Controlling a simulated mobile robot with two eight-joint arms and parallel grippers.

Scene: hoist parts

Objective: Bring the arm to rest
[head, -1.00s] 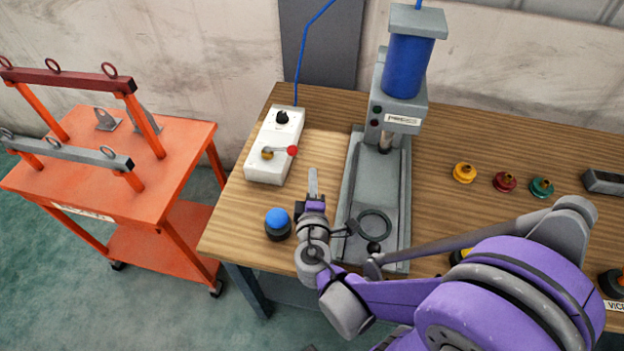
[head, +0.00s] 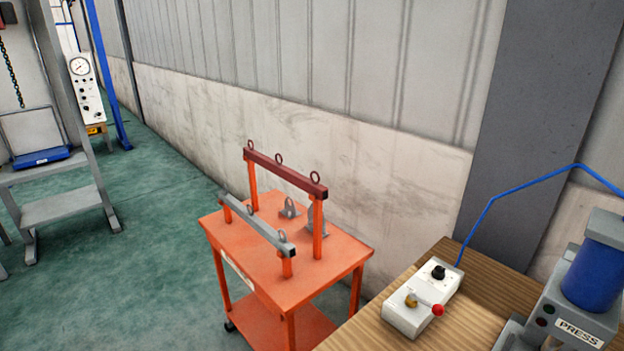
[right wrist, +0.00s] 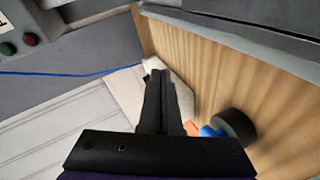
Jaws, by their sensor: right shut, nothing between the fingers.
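My right gripper (right wrist: 160,76) shows in the right wrist view with its dark fingers together and nothing between them. It is over the press bench (right wrist: 215,65), and I cannot tell its exact height. A blue push button on a black base (right wrist: 238,126) is to the right of the fingers in that view, apart from them. The white control box is partly hidden behind the fingers. Neither of my grippers shows in the head view.
The head view shows an orange cart (head: 262,262) with a red lifting beam (head: 286,172) and a grey beam (head: 256,222). A control box (head: 422,298) and the press (head: 575,322) stand on the bench at lower right. Green floor (head: 150,210) is open at left.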

